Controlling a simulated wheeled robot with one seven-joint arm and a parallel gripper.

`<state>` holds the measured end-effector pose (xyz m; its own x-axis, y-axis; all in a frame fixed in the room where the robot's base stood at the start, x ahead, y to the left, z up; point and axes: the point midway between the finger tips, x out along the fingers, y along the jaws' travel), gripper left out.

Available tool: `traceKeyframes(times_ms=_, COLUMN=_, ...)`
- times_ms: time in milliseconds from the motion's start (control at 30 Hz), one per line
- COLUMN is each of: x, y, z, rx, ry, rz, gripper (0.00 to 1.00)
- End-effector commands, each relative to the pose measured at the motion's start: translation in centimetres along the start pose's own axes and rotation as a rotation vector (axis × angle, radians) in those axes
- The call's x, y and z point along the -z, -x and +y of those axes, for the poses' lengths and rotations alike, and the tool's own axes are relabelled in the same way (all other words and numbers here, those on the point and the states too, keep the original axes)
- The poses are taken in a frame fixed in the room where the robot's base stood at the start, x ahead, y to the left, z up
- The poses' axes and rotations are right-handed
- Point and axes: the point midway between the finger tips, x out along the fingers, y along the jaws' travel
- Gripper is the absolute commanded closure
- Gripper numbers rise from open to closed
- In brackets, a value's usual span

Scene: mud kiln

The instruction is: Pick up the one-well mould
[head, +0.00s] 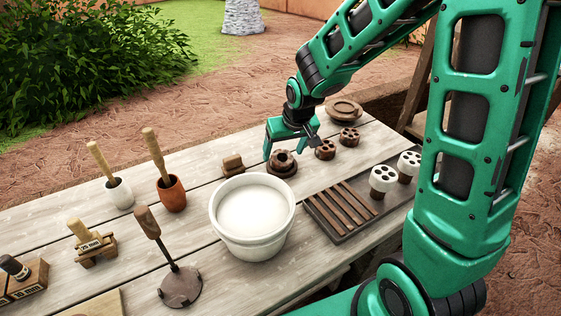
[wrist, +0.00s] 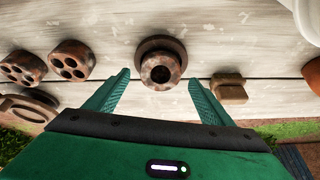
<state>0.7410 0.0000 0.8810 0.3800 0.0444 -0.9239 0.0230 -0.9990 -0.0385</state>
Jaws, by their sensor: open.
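The one-well mould (head: 283,164) is a round, dark brown piece with a wide base and a raised collar around a single hole. It sits on the plank table behind the white bucket. In the wrist view the mould (wrist: 161,48) lies at the upper middle. My gripper (head: 291,150) is open and empty, pointing down, over or just behind the mould. In the wrist view the fingertips of my gripper (wrist: 158,78) stand apart on either side of the mould's near part. I cannot tell how high they are above the table.
A small brown block (head: 232,165) lies left of the mould. Two multi-hole brown moulds (head: 325,150) (head: 349,137) and a round dish (head: 343,110) lie to its right. The white bucket (head: 230,225) stands in front. A slatted tray (head: 325,222) and white multi-hole pieces (head: 383,178) are at right.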

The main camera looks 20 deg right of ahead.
Motion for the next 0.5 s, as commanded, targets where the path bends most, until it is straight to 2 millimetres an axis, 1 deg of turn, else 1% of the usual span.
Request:
traceKeyframes(times_ms=33, x=-0.1, y=-0.7, z=-0.1, rx=0.000, ry=0.000, rz=-0.003, gripper=0.25)
traceKeyframes(times_ms=200, x=0.0, y=-2.1, z=0.0, rx=0.000, ry=0.000, rz=0.000, gripper=0.25)
traceKeyframes(times_ms=500, x=0.0, y=-2.4, z=0.0, rx=-0.001, ry=-0.001, rz=0.001, gripper=0.25)
